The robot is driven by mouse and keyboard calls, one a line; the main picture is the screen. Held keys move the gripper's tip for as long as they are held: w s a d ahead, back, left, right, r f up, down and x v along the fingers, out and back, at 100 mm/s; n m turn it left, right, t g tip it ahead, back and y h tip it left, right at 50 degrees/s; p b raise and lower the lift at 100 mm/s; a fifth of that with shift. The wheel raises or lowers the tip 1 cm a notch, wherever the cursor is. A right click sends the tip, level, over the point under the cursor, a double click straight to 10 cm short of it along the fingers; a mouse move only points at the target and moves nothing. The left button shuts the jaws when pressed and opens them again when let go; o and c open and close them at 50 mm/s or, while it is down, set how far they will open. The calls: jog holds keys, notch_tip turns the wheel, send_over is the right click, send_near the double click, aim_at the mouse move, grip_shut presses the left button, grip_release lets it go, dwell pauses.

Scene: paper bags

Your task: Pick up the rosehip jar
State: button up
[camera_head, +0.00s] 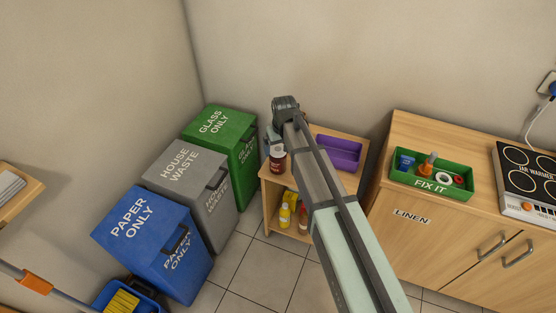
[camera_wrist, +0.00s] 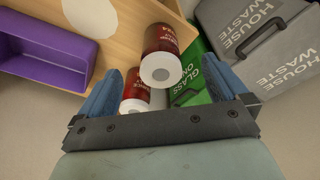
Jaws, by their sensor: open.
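Two dark red jars with pale lids show in the wrist view, a nearer-centre jar (camera_wrist: 163,42) and a second jar (camera_wrist: 136,93) lower left, close beside my left finger. Their label print is too small to tell which one is the rosehip jar. In the head view one dark red jar (camera_head: 277,161) shows at the left edge of the wooden shelf unit, partly covered by my arm. My gripper (camera_wrist: 163,66) is open, its blue fingers spread with the jars showing between them. I cannot tell whether a finger touches a jar.
A purple tray (camera_head: 338,153) sits on the shelf top (camera_head: 350,137); yellow bottles (camera_head: 285,214) stand on the lower shelf. Green (camera_head: 221,122), grey (camera_head: 182,166) and blue (camera_head: 130,216) bins stand left. A cabinet (camera_head: 410,203) with a green FIX IT box (camera_head: 431,184) stands right.

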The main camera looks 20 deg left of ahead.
aim_at(278, 150)
jog(key=w+r+n, duration=0.1)
jog(key=w+a+r+n+g, duration=0.1)
jog(key=n, duration=0.1)
jog(key=w+a+r+n+h, duration=0.1)
jog(key=r+n, duration=0.1)
jog(key=shift+a, duration=0.2)
jog(key=shift+s+d+f+n+g, duration=0.15)
jog(key=shift+n+g, duration=0.15)
jog(key=shift+n, duration=0.3)
notch_tip(278, 150, down, 8)
jog(key=shift+f, duration=0.25)
jog(key=shift+w+a+f, duration=0.1)
jog(key=shift+w+f, duration=0.05)
jog(key=shift+f, duration=0.7)
jog(key=shift+w+a+f, duration=0.1)
jog(key=shift+w+f, duration=0.1)
jog(key=shift+f, duration=0.7)
jog(key=shift+w+a+f, duration=0.1)
jog(key=shift+w+f, duration=0.05)
jog(key=shift+f, duration=0.7)
jog(key=shift+c, duration=0.4)
jog(key=c, duration=1.5)
